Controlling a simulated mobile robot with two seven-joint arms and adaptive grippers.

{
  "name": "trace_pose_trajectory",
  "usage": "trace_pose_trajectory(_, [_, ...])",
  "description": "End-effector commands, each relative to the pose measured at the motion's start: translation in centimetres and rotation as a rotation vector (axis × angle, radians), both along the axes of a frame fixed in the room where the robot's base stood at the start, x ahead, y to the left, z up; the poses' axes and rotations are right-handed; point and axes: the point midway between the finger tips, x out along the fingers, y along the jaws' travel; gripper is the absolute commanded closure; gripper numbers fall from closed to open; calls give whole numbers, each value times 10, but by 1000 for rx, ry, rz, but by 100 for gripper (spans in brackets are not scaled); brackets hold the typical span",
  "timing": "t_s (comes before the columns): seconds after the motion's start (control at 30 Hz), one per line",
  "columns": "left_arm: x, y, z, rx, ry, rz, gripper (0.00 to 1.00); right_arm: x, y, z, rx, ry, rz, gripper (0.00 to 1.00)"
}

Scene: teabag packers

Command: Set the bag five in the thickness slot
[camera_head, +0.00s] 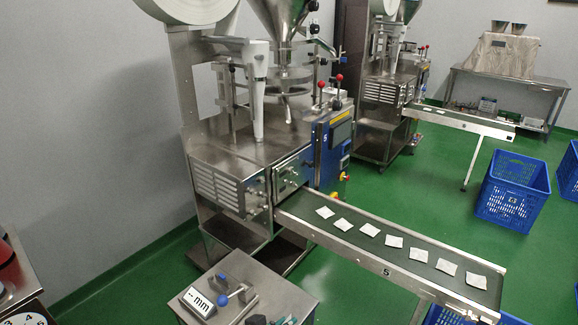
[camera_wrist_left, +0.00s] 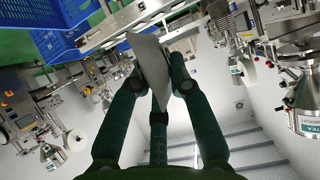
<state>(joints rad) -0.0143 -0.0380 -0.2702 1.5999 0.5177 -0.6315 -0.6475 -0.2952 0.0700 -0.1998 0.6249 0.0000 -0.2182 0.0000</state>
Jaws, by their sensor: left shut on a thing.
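My left gripper (camera_wrist_left: 157,84) is shut on a thin pale bag (camera_wrist_left: 150,56) in the left wrist view. The bag stands out past the fingertips, seen nearly edge on. A thickness gauge with a white display marked "mm" (camera_head: 201,304) and a blue-knobbed lever (camera_head: 222,300) sits on a small steel table (camera_head: 286,297) in the head view. The slot itself is too small to make out. Dark and teal shapes show at the bottom edge of that table; I cannot tell what they are. My right gripper is in neither view.
Packing machine 5 (camera_head: 232,160) stands behind the table. Its conveyor (camera_head: 385,268), labelled 5, carries several white bags in a row. A blue crate (camera_head: 508,192) stands on the green floor at right. A round dial (camera_head: 27,316) shows at lower left.

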Motion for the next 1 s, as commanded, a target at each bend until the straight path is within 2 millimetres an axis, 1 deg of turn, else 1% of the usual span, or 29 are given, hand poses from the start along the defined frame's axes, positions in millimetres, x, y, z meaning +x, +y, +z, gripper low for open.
trace_pose_trajectory(0.03, [2, 24, 9, 7, -7, 15, 88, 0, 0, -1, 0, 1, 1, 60])
trace_pose_trajectory(0.07, [3, 38, 16, 7, -9, 20, 88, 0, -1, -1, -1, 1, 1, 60])
trace_pose_trajectory(0.1, [2, 57, 27, 9, -10, 24, 88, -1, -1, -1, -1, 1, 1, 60])
trace_pose_trajectory(0.17, [0, 86, 49, 11, -12, 22, 88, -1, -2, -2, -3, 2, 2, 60])
trace_pose_trajectory(0.2, [-4, 104, 65, 13, -12, 15, 88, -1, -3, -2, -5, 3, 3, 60])
trace_pose_trajectory(0.27, [-12, 127, 91, 14, -12, -10, 88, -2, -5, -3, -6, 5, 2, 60])
trace_pose_trajectory(0.3, [-20, 140, 109, 15, -11, -32, 88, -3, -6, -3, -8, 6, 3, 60])
trace_pose_trajectory(0.37, [-33, 154, 136, 16, -9, -74, 88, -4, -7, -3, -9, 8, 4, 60])
trace_pose_trajectory(0.4, [-43, 161, 152, 16, -8, -105, 88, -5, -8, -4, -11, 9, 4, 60])
trace_pose_trajectory(0.5, [-70, 171, 186, 13, -5, -188, 88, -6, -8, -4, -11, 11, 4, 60])
trace_pose_trajectory(0.6, [-92, 173, 206, 8, -1, -252, 88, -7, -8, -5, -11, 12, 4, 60])
trace_pose_trajectory(0.73, [-108, 173, 219, 2, 1, -303, 89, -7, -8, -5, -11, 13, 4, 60])
trace_pose_trajectory(0.83, [-113, 173, 223, -4, -4, -315, 89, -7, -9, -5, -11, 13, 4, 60])
trace_pose_trajectory(1.0, [-113, 173, 223, -4, -1, -318, 89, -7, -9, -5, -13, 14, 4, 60])
